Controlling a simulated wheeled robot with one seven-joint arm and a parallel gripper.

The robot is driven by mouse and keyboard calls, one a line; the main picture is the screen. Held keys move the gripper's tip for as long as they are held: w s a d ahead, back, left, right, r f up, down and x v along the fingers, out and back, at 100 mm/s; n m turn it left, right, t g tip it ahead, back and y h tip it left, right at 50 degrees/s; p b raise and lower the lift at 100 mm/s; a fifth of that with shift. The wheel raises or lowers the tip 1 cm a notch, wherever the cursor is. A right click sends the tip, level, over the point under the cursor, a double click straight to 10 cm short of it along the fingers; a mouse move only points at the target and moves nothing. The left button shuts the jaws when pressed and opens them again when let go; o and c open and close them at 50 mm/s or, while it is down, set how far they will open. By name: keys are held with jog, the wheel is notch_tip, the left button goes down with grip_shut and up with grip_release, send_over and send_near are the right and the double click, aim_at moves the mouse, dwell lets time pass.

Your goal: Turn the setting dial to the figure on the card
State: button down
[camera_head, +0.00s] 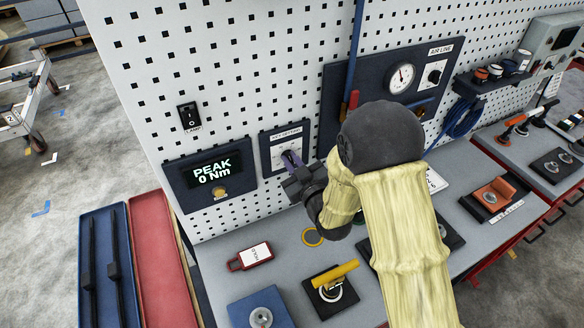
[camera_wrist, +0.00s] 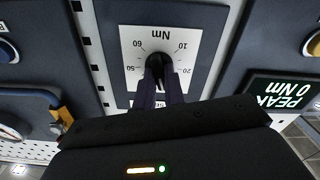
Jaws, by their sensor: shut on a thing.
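The setting dial is a white scale plate (camera_head: 283,150) on a dark wall panel, left of my arm in the head view. In the wrist view the plate (camera_wrist: 190,42) appears upside down, with Nm and figures including 10, 20, 50 and 60 around a black knob (camera_wrist: 157,62). My gripper (camera_head: 292,160) is at the dial. In the wrist view its two fingers (camera_wrist: 157,82) are shut on the knob, which they partly cover. The knob's exact setting cannot be read. A white card (camera_head: 436,181) lies on the bench behind my arm, partly hidden; its figure is not legible.
A display (camera_head: 212,172) left of the dial reads PEAK 0 Nm. A lamp switch (camera_head: 189,116) is above it. A gauge panel (camera_head: 335,78) is to the right. A red tag (camera_head: 252,257) and a yellow-handled fixture (camera_head: 333,282) are on the bench below.

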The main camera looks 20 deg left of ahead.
jog(key=m+b, duration=0.2)
jog(key=b, duration=0.1)
jog(key=shift+w+d+f+m, duration=0.1)
jog(key=shift+w+f+m, duration=0.05)
jog(key=shift+m, duration=0.25)
jog(key=shift+r+m+b, duration=0.2)
jog(key=shift+m+b, duration=0.1)
jog(key=shift+b, duration=0.05)
jog(key=c, duration=1.5)
grip_release()
